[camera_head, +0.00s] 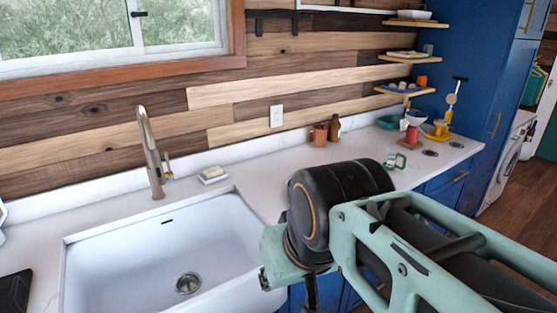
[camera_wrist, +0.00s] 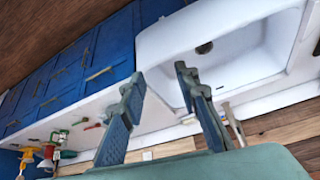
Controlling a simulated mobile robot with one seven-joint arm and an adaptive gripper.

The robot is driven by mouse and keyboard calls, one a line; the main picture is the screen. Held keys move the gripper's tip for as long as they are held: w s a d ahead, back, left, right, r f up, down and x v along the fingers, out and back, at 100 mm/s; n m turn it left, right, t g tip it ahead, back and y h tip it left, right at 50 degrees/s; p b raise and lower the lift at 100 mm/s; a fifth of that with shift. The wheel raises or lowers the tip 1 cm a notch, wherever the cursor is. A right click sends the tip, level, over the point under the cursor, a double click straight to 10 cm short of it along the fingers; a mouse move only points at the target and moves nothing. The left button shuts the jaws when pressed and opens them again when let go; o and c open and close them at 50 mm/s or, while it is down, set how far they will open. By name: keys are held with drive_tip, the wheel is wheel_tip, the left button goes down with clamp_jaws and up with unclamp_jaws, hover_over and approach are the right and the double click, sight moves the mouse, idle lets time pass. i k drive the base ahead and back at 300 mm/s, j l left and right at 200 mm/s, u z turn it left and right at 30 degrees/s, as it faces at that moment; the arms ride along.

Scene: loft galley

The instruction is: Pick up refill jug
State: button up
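I cannot tell for certain which thing is the refill jug. One candidate is a small clear vessel with a green square handle (camera_head: 401,160), standing on the counter beyond my arm; a green-framed shape also shows at the lower left of the wrist view (camera_wrist: 58,137). Another candidate is the orange-brown handled vessel (camera_head: 319,135) against the back wall, beside a dark brown bottle (camera_head: 334,128). My gripper (camera_wrist: 160,72) is open and empty, its two fingers wide apart over the counter and sink edge. In the head view my arm hides its fingers and part of the counter.
A white sink (camera_head: 140,260) with a tall faucet (camera_head: 152,155) fills the left. A soap dish (camera_head: 213,175) stands behind its right corner. A yellow appliance (camera_head: 438,131) and a red-and-white item (camera_head: 413,129) stand at the counter's far end. Blue cabinets (camera_wrist: 85,65) run below.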

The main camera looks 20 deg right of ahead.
sight(391, 154)
drive_tip(key=z, duration=1.1)
